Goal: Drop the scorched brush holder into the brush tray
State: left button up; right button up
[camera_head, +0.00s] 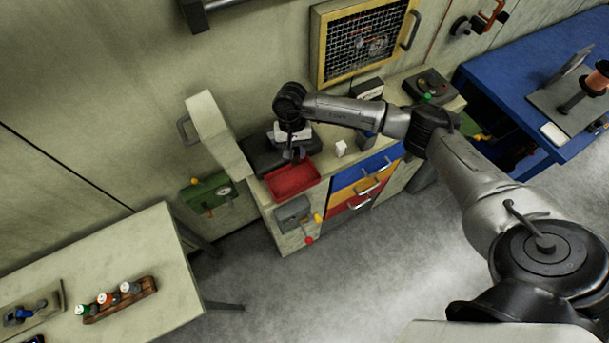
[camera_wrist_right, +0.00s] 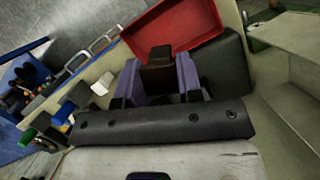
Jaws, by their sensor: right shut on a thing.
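My right gripper (camera_head: 293,153) reaches down at the back edge of the red brush tray (camera_head: 290,192) on the counter. In the right wrist view its two fingers (camera_wrist_right: 159,74) are shut on a small dark brown block, the scorched brush holder (camera_wrist_right: 156,59). The holder overlaps the near edge of the red tray (camera_wrist_right: 183,22) in that view. I cannot tell how high it is above the tray. The part of the tray floor that shows looks empty. In the head view the holder is mostly hidden by the gripper. My left gripper is not in view.
A black box (camera_head: 266,158) stands behind the tray, and a white upright panel (camera_head: 216,130) is left of it. A small white block (camera_head: 341,148) is right of the gripper. Blue, yellow and red drawers (camera_head: 366,177) with handles are below. A grey lever box (camera_head: 292,211) is on the counter's front.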

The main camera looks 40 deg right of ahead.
jog(key=shift+w+d+f, duration=0.15)
jog(key=shift+d+f, duration=0.05)
jog(key=shift+d, duration=0.35)
jog(key=shift+w+m, duration=0.1)
jog(key=shift+m, duration=0.3)
jog(key=shift+a+f, duration=0.25)
jog(key=shift+f, duration=0.1)
jog(key=shift+f+b, duration=0.75)
jog(key=shift+f, duration=1.15)
jog(key=shift+d+f, duration=0.1)
jog(key=shift+f, duration=0.7)
jog(key=o, duration=1)
